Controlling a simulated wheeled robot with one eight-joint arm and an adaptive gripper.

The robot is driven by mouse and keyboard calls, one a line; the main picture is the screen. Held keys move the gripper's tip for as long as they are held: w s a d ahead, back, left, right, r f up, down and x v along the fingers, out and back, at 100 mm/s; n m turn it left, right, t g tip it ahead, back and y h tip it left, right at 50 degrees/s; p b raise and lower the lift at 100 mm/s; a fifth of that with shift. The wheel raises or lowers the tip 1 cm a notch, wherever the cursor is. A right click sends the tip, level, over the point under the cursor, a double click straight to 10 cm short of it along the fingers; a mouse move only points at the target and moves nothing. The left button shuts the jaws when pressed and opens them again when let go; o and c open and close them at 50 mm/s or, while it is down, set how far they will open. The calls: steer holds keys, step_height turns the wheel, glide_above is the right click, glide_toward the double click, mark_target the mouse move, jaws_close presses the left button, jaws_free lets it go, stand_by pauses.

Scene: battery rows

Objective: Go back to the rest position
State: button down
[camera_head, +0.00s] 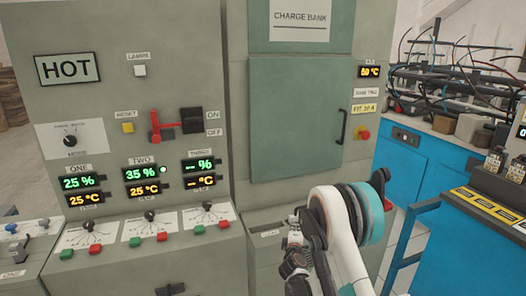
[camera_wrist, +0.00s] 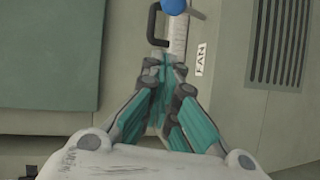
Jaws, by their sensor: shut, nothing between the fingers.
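My gripper (camera_wrist: 167,68) is shut and empty in the wrist view, its teal-padded fingers together in front of the grey cabinet. Just past the fingertips are a black door handle (camera_wrist: 153,27) and a pale lever with a blue knob (camera_wrist: 174,6), partly cut off at the top. I cannot tell whether the fingertips touch the lever. In the head view my white arm with a teal band rises at the lower right, in front of the charge bank cabinet (camera_head: 300,215).
The charge bank door (camera_head: 295,120) is shut. A control panel (camera_head: 110,110) with a red lever (camera_head: 155,128), displays and switches stands left. A blue bench (camera_head: 405,165) with cables and a dark battery stand (camera_head: 490,215) are right. A vent (camera_wrist: 279,40) lies right in the wrist view.

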steer(key=s+d+r+m+g, duration=0.1)
steer(key=s+d+r+m, duration=0.15)
steer(key=s+r, duration=0.4)
steer(key=s+d+r+m+g, duration=0.2)
steer(key=s+r+m, duration=0.1)
steer(key=r, duration=0.6)
steer(key=s+d+r+m+g, duration=0.1)
steer(key=s+d+r+m, duration=0.2)
steer(key=s+r, duration=0.35)
steer(key=s+a+r+m+g+y, duration=0.1)
steer(key=s+m+g, duration=0.1)
steer(key=s, duration=1.4)
steer(key=s+a+r+m+g+y, duration=0.1)
steer(key=s+m, duration=0.4)
steer(key=s, duration=1.1)
steer(key=shift+s+a+r+g+y, duration=0.15)
steer(key=shift+s+r+g+y, duration=0.2)
steer(key=shift+g, duration=0.35)
